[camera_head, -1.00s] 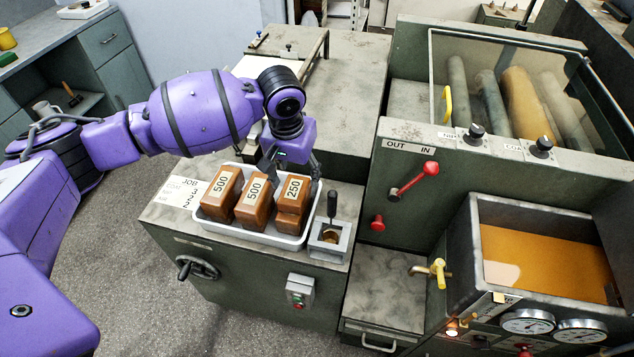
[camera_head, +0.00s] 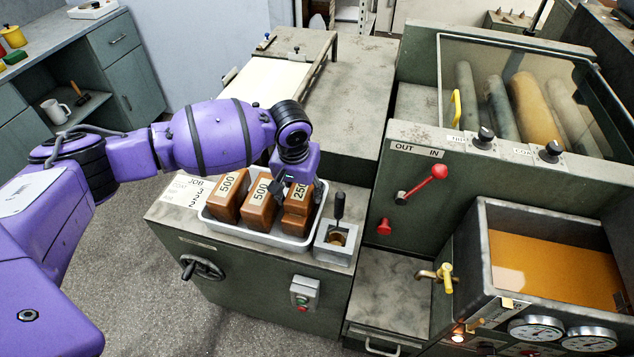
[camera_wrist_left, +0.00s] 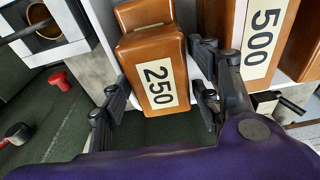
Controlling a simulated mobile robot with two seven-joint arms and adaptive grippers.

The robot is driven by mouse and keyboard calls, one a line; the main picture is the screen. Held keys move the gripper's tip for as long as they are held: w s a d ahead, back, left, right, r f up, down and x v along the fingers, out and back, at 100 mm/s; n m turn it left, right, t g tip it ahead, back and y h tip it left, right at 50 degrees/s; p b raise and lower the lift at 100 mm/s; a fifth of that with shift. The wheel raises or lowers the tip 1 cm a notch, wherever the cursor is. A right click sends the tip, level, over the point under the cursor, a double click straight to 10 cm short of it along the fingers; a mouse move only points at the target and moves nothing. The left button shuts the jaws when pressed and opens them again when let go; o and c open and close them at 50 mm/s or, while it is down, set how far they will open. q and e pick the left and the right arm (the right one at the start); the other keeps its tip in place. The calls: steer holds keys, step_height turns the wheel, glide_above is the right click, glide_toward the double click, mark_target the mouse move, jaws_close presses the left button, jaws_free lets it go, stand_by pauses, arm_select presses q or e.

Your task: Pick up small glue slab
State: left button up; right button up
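The small glue slab, a brown block labelled 250 (camera_head: 296,214), stands at the right end of a white tray (camera_head: 258,237), beside two larger slabs labelled 500 (camera_head: 260,208). My left gripper (camera_head: 296,186) is right above the small slab and partly covers its label. In the left wrist view the small slab (camera_wrist_left: 155,72) lies between the two spread fingers of the left gripper (camera_wrist_left: 158,100), with gaps on both sides. The right finger is near the neighbouring 500 slab (camera_wrist_left: 258,40). The gripper is open and holds nothing. My right gripper is out of view.
A metal holder with a dark-handled tool (camera_head: 337,238) stands close to the tray's right end. A job card (camera_head: 185,190) lies left of the tray. The machine with red levers (camera_head: 415,185) and a glue tank (camera_head: 545,265) rises on the right.

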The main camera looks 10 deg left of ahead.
arm_select(q)
steer(key=c, duration=1)
steer(key=shift+r, duration=0.1)
